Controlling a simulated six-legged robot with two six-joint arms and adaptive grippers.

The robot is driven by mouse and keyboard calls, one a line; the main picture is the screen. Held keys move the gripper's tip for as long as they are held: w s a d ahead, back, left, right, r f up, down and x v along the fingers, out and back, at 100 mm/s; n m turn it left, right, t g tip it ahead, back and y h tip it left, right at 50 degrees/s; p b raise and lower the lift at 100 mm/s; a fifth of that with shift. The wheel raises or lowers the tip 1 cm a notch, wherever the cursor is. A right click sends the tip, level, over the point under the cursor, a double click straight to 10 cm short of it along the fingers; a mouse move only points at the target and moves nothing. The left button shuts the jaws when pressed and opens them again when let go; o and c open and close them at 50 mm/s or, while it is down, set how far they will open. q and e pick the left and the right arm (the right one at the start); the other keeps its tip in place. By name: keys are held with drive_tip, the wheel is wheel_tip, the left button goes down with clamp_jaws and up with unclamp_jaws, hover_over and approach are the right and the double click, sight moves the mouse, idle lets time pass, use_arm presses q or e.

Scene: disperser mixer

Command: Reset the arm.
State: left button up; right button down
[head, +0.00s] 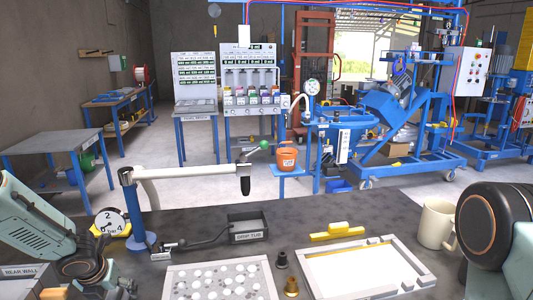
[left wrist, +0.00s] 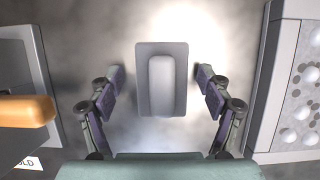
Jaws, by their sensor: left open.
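The arm (head: 195,172) on the table is a white horizontal tube carried by a blue post (head: 138,215). Its right end has a black downward nozzle (head: 245,185) and a lever with a green ball knob (head: 264,145). The nozzle hangs near the back edge of the drip tub (head: 247,237). My left gripper (left wrist: 160,76) is open. In the left wrist view a grey block with a raised rounded grip (left wrist: 161,108) lies between its fingers, with gaps on both sides. In the head view the left gripper is only partly seen at the bottom left. My right gripper is out of view.
A tray of white discs (head: 171,272) stands at the front middle. A white-framed tray (head: 420,270) with a yellow block (head: 338,232) behind it and a mug (head: 436,222) are to the right. A round dial (head: 110,222) stands left of the post. Blue machinery stands behind.

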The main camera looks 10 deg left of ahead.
use_arm(q)
drive_tip(key=shift+w+r, duration=0.15)
drive_tip(key=shift+r, duration=0.95)
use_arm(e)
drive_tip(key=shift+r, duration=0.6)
use_arm(q)
drive_tip(key=shift+f, duration=0.15)
